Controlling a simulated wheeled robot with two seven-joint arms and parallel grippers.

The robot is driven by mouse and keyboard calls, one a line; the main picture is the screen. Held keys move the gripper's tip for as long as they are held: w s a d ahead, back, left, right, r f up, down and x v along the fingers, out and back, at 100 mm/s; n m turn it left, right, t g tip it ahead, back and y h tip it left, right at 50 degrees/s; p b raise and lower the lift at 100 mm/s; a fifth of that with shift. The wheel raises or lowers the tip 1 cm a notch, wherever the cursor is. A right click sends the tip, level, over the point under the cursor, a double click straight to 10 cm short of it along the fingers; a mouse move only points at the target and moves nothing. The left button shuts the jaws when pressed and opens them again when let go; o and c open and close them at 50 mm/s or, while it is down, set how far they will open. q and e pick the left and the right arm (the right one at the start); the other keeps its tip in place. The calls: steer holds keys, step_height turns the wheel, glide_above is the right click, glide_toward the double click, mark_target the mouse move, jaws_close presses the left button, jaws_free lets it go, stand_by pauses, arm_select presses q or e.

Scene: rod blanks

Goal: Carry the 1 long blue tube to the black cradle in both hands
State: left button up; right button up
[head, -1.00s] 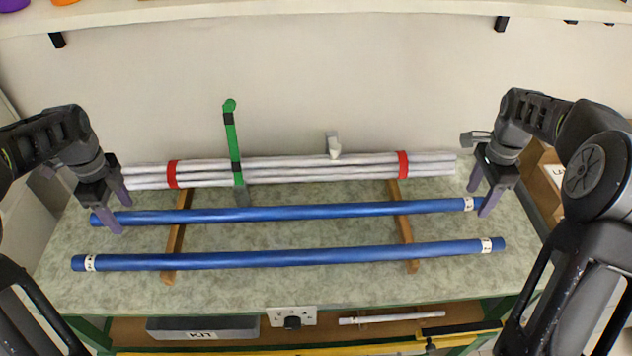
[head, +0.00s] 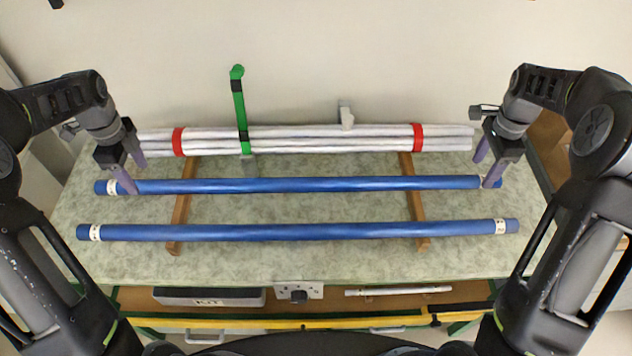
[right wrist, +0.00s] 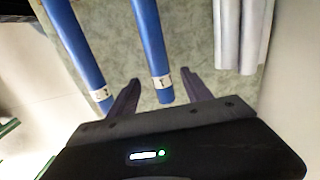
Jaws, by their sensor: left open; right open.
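Two long blue tubes lie across wooden supports on the table. The far blue tube (head: 320,185) lies behind the near blue tube (head: 300,232). My left gripper (head: 128,178) is open at the left end of the far tube. My right gripper (head: 485,170) is open at its right end. In the right wrist view, the far tube's labelled end (right wrist: 163,85) lies between the fingers of my right gripper (right wrist: 157,88), with gaps on both sides. The near tube's end (right wrist: 100,95) is outside the left finger. I cannot make out a black cradle.
A bundle of white tubes (head: 300,142) with red bands lies behind the blue tubes. A green upright post (head: 240,110) stands at it. Two wooden rails (head: 183,205) run under the tubes. The table front (head: 330,265) is clear, above a drawer shelf with a grey KIT box (head: 208,297).

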mark_target(142, 182)
arm_select(q)
steer(key=shift+f, duration=2.25)
arm_select(e)
steer(key=shift+f, duration=2.25)
arm_select(q)
jaws_close()
arm_select(e)
jaws_close()
